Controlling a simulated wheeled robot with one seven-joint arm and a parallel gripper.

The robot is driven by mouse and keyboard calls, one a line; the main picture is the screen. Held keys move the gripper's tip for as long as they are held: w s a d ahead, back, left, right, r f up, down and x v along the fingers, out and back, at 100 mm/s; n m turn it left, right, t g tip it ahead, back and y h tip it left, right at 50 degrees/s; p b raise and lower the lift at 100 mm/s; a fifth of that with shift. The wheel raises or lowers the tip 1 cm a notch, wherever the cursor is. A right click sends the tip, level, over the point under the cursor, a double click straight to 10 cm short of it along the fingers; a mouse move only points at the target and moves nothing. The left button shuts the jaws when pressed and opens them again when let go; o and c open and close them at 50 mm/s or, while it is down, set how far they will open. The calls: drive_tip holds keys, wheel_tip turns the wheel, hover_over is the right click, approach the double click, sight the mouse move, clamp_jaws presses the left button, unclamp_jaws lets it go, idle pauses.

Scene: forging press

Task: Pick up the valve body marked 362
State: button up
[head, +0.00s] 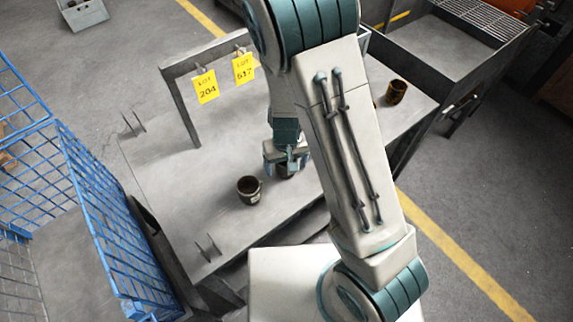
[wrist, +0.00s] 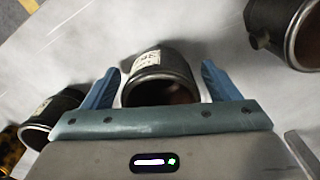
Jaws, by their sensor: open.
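Dark, hollow cup-like valve bodies stand on the grey table (head: 165,180). In the wrist view, one dark valve body (wrist: 158,90) with a pale label lies between the fingers of my gripper (wrist: 160,72); the label's digits are too small to read surely. In the head view my open gripper (head: 287,160) is low over that valve body, which it mostly hides. Another valve body (head: 249,190) stands just left of it; in the wrist view a labelled one (wrist: 55,112) is at the left. A larger-looking one (wrist: 285,30) is at upper right. None shows a clear 362.
A rusty-brown part (head: 396,92) stands at the table's far right. A rack (head: 178,105) carries yellow tags LOT 204 (head: 205,87) and LOT 517 (head: 244,68). Blue mesh cages (head: 115,215) stand left of the table. A speckled amber part (wrist: 10,150) shows at lower left in the wrist view.

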drive_tip(key=c, duration=1.3)
drive_tip(key=shift+r, duration=0.1)
drive_tip(key=shift+c, duration=0.2)
